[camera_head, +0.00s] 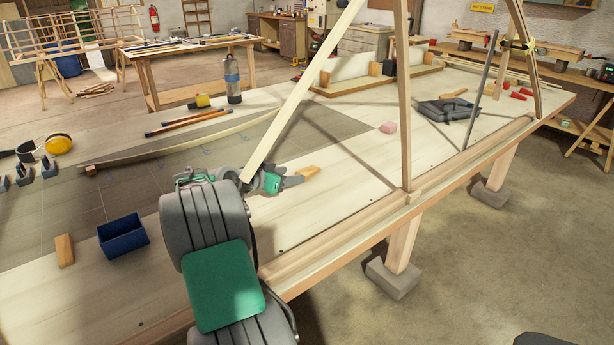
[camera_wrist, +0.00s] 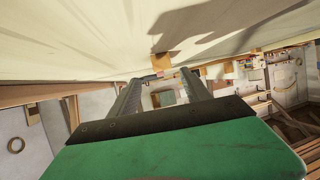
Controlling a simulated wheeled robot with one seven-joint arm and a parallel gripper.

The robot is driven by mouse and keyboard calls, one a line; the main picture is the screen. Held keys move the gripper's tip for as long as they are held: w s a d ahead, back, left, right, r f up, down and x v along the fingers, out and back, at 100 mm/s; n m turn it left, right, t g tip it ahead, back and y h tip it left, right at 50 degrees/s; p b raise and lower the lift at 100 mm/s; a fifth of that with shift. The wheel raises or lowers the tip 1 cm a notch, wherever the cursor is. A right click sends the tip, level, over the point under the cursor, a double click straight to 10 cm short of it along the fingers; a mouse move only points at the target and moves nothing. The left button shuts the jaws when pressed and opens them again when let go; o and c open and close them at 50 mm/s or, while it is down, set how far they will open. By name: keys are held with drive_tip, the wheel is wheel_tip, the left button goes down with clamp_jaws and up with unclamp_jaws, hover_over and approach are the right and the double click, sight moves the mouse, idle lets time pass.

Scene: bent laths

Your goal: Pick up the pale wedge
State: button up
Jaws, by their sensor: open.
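A light tan wedge (camera_head: 308,172) lies on the pale bench top just beyond the tips of my gripper (camera_head: 292,181). In the wrist view a tan piece that looks like this wedge (camera_wrist: 160,61) sits just past the fingertips (camera_wrist: 162,77), against the bench surface. My gripper is open, low over the bench, with its fingers apart and nothing seen held between them. I cannot tell whether a fingertip touches the wedge. Another tan block (camera_head: 64,250) lies at the left, near the blue bin.
A slanted lath (camera_head: 303,92) and an upright post (camera_head: 403,100) rise close to my arm. A blue bin (camera_head: 122,236) stands at left. Bare bench lies right of the wedge.

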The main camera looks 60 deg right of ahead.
sight(309, 171)
drive_tip(key=x, duration=0.5)
drive_tip(key=shift+w+f+p, duration=0.1)
drive_tip(key=shift+w+p, duration=0.15)
drive_tip(key=shift+p, duration=0.05)
drive_tip(key=shift+a, duration=0.15)
clamp_jaws()
